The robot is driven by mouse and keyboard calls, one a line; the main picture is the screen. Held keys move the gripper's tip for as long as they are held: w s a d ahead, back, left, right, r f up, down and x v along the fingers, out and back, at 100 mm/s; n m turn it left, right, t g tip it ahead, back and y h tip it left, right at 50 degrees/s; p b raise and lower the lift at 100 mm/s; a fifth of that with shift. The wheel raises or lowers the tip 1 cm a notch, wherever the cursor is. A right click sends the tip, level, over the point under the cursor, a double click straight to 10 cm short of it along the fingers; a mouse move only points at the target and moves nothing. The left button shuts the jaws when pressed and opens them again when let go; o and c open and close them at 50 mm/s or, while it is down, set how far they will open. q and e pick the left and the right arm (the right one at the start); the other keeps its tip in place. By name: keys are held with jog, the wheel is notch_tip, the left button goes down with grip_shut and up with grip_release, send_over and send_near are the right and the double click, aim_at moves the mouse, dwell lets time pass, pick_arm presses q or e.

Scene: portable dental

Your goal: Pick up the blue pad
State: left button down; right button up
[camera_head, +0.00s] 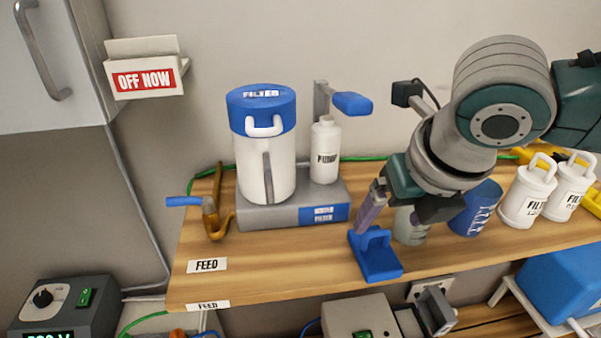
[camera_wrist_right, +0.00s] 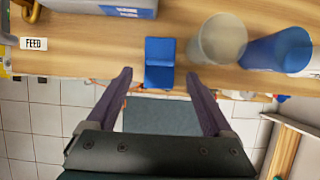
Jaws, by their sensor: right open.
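The blue pad (camera_head: 380,262) lies on the wooden shelf near its front edge, with a raised loop handle at its back. In the right wrist view the blue pad (camera_wrist_right: 160,64) lies ahead, between the lines of the two fingers. My right gripper (camera_head: 372,212) is above the pad in the head view, one purple finger showing near the handle. In the right wrist view my right gripper (camera_wrist_right: 160,76) is open, its fingers apart on either side of the pad with nothing between them. Whether a finger touches the pad, I cannot tell. My left gripper is not in view.
A translucent cup (camera_wrist_right: 218,40) and a blue cup (camera_head: 476,208) stand right of the pad. The grey filter base (camera_head: 266,213) with a blue-lidded canister (camera_head: 264,150) stands to the left. White jugs (camera_head: 528,195) stand at right.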

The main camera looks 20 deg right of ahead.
aim_at(379, 235)
jog(key=shift+a+x, duration=0.2)
jog(key=shift+x, duration=0.95)
jog(key=shift+b+x, duration=0.75)
jog(key=shift+x, duration=1.95)
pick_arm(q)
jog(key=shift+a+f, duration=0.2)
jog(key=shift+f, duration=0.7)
pick_arm(e)
jog(key=shift+s+d, duration=0.1)
jog(key=shift+d, duration=0.05)
jog(key=c, duration=1.1)
